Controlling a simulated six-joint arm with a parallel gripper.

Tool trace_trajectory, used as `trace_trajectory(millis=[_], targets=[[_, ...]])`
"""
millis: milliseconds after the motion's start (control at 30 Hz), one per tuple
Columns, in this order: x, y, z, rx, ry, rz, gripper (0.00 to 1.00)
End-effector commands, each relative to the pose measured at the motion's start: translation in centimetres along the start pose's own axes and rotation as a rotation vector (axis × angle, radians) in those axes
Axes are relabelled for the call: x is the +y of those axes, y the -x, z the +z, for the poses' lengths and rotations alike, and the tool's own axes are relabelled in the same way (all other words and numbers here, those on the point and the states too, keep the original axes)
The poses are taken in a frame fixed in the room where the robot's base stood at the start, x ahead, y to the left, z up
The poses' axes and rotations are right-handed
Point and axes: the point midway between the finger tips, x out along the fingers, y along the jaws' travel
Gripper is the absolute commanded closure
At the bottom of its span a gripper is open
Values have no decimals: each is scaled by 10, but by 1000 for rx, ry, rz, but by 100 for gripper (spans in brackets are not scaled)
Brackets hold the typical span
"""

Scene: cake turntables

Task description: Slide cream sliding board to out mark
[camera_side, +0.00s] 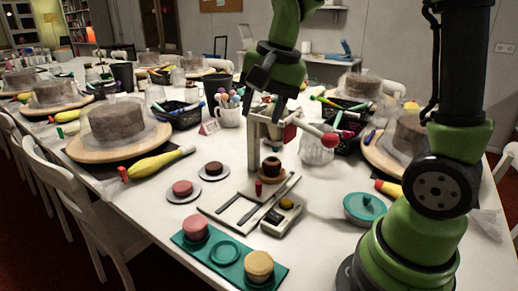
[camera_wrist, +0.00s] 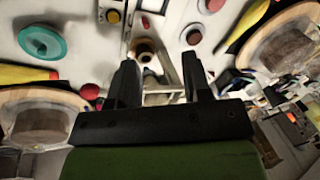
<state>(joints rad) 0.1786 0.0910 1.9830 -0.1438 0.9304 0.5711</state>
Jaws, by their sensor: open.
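The cream sliding board (camera_side: 237,211) appears to be the pale flat piece between dark rails in front of the press stand, with a small red knob (camera_side: 258,187) upright near its far end. I cannot make out the out mark for certain. That cake (camera_side: 272,166) sits on a tan base by the press. Part of the board is hidden in the wrist view.
The pale press stand (camera_side: 252,142) with a red-ended lever rises behind the board. A box with a yellow button (camera_side: 286,204) sits to its right. A teal tray (camera_side: 224,252) with round cakes lies in front.

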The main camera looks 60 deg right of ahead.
Motion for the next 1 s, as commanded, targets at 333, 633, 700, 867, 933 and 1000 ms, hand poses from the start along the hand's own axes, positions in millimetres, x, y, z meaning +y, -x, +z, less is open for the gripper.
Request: trace_trajectory(millis=[333,633,700,867,933,1000], targets=[[11,-114,-66,-47,-425,235,55],[21,-143,-75,-47,-514,283,55],[22,-148,-74,-49,-513,284,55],[26,-164,-71,-50,-512,285,55],[28,-172,-70,-50,-512,285,55],[30,-180,-69,-50,-511,284,55]])
